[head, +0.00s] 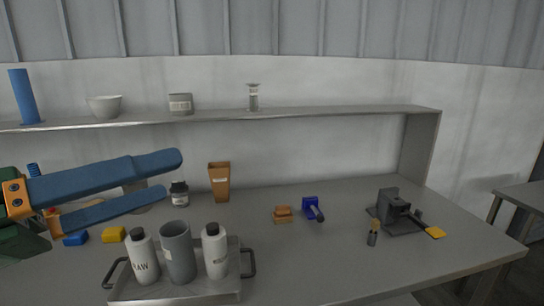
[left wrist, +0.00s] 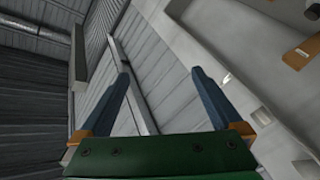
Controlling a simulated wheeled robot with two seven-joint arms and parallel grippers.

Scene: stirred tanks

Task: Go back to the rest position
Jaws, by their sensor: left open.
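My left gripper (head: 172,178) reaches in from the left in the head view, with two long blue fingers on orange mounts and a green body. It is open, with nothing between the fingers. It hangs in the air above the left part of the grey bench (head: 335,255), in front of the shelf. In the left wrist view the blue fingers (left wrist: 160,85) stand apart and point toward the ribbed wall and roof. My right gripper is in neither view.
A tray (head: 180,290) at the front holds two white bottles and a grey cup. An orange cup (head: 219,182), a small jar (head: 179,193), a blue clamp (head: 312,208) and a dark device (head: 395,212) stand on the bench. The shelf (head: 330,113) holds several vessels. The right front bench is clear.

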